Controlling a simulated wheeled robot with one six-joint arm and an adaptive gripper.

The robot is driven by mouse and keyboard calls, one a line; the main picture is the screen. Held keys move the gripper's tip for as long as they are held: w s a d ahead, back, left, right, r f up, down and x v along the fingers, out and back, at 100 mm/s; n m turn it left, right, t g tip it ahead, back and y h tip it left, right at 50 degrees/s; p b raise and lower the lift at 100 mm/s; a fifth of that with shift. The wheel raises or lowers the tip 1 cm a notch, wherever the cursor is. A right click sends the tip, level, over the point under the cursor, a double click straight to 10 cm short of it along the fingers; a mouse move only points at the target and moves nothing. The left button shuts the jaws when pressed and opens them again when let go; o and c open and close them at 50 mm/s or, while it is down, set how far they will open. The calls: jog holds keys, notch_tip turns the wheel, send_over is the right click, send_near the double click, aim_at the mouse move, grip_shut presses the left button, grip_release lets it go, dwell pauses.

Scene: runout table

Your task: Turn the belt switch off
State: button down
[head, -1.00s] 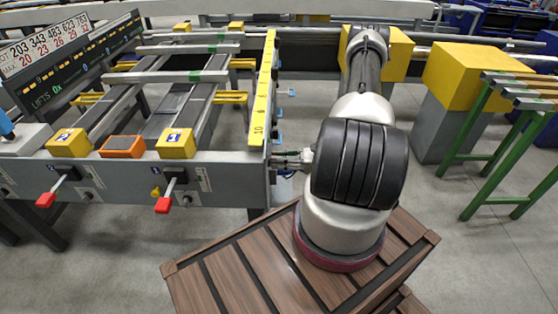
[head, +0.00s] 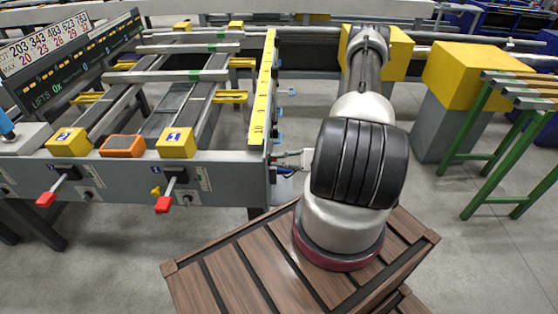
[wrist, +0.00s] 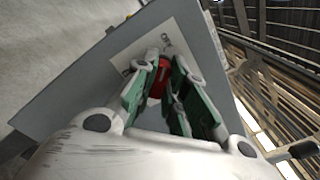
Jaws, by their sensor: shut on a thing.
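A red switch knob (wrist: 160,78) sits on a pale plate (wrist: 172,40) with dark lettering, fixed to a grey panel, in the wrist view. My gripper (wrist: 157,90) is shut on the red knob, with its green-padded fingers on either side of it. The fingers partly hide the knob, and I cannot read its setting. In the head view my gripper (head: 283,160) is small, at the right end face of the grey table frame (head: 225,180). The knob cannot be made out there.
Two red-tipped levers (head: 163,204) stick out of the frame's front face. A wooden slatted crate (head: 240,270) lies below my arm. A green-legged stand (head: 490,150) and a yellow block (head: 470,75) stand at right. Open floor shows at front left.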

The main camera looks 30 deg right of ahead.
jog(key=shift+n, duration=0.5)
jog(key=c, duration=1.5)
grip_release()
jog(key=shift+o, duration=0.2)
jog(key=v, duration=1.2)
jog(key=shift+f, duration=0.1)
